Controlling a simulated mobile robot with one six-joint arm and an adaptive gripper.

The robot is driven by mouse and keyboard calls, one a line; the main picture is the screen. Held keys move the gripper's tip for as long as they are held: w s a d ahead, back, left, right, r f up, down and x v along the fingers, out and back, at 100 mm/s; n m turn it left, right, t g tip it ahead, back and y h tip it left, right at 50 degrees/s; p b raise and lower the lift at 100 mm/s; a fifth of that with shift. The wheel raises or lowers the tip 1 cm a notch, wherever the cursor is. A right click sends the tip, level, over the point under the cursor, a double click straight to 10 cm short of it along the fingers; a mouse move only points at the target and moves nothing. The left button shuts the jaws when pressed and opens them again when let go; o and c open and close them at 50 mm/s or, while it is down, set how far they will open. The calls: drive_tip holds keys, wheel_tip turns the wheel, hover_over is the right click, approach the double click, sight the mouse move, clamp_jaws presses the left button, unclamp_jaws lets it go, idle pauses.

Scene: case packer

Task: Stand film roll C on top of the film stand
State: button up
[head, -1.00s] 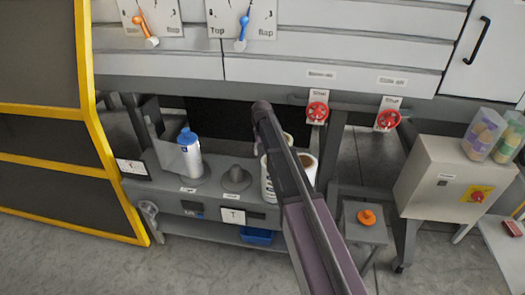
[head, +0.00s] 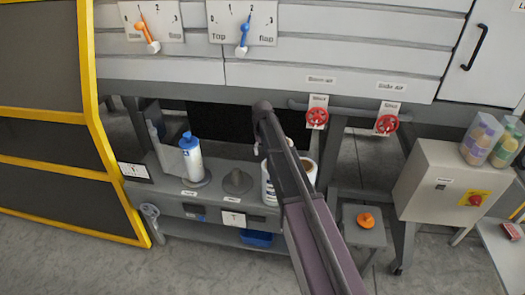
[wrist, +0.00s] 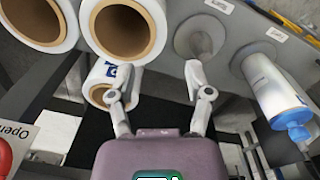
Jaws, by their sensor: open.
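White film rolls with brown cores show in the wrist view: a large roll (wrist: 125,30) at upper middle, another large roll (wrist: 38,18) at upper left, and a smaller-looking roll (wrist: 103,82) with a blue mark. I cannot read which one is C. In the head view a white roll (head: 267,185) stands on the shelf, partly behind my arm. A grey peg on a round base (head: 237,182) stands bare left of it; it also shows in the wrist view (wrist: 200,42). I cannot tell which thing is the film stand. My gripper (wrist: 163,82) is open and empty, its left finger overlapping the smaller-looking roll.
A white bottle with a blue cap (head: 191,158) stands left of the peg. Red valve wheels (head: 317,116) hang above the shelf. A small grey stool (head: 362,236) bears an orange knob (head: 365,220). A grey control box (head: 440,190) stands at right. A yellow-framed guard (head: 95,100) is at left.

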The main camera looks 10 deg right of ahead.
drive_tip(key=s+d, duration=0.2)
drive_tip(key=s, duration=1.2)
drive_tip(key=s+d+m, duration=0.1)
drive_tip(key=s+d, duration=0.1)
drive_tip(key=s, duration=1.2)
drive_tip(key=shift+s, duration=0.35)
drive_tip(key=shift+d, duration=0.15)
